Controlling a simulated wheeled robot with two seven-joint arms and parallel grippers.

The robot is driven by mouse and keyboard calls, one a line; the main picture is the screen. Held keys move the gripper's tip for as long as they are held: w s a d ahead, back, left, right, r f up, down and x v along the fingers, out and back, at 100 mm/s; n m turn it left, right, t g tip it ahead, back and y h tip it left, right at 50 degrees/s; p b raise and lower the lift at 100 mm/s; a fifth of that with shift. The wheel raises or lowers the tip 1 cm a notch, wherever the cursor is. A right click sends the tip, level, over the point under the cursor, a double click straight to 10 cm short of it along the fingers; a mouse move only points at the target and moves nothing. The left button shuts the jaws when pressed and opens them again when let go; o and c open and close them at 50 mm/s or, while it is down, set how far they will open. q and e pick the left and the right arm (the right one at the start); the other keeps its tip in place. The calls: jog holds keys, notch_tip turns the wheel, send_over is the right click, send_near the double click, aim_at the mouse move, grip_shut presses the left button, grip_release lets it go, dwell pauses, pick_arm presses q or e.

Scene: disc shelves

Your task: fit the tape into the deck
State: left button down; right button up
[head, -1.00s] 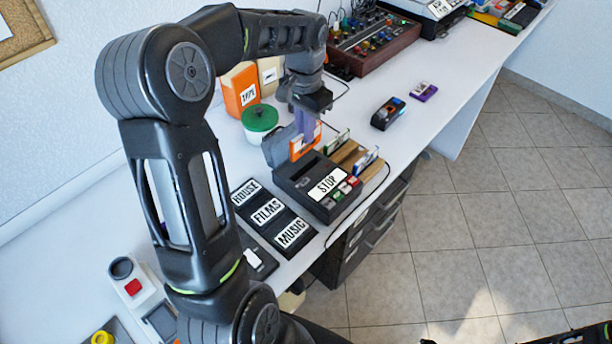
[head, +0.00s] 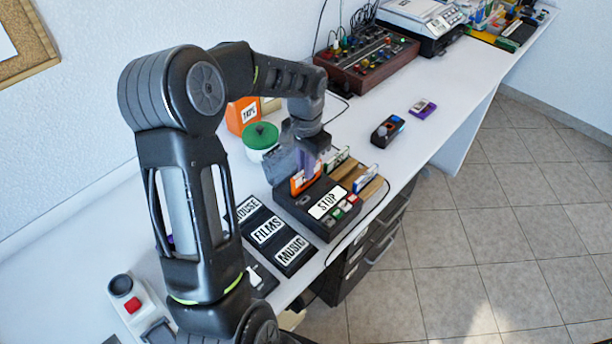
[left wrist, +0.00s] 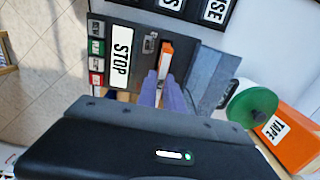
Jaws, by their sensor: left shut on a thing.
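The deck (head: 318,222) is a black box with a STOP label and small coloured keys. Its grey lid (head: 283,163) stands open at the back; it also shows in the left wrist view (left wrist: 208,78). The orange tape (head: 302,182) stands upright at the deck's well, with its white label facing the keys. My left gripper (head: 308,160) is shut on the tape from above; its purple fingers (left wrist: 162,92) point at the well in the left wrist view. The tape's lower edge is hidden, so I cannot tell how deep it sits. My right gripper is not in view.
A wooden rack (head: 366,188) with upright tapes stands right of the deck. A label board (head: 268,232) lies to its left. A green-lidded pot (head: 261,138) and an orange TAPE box (head: 243,114) stand behind. A dark cassette-like object (head: 388,130) lies on the clear table further right.

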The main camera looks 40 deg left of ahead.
pick_arm(q)
jog(key=shift+f, duration=1.85)
jog(key=shift+f, duration=0.1)
jog(key=c, duration=1.5)
grip_release()
notch_tip(320, 180, up, 12)
jog(key=shift+r, duration=0.15)
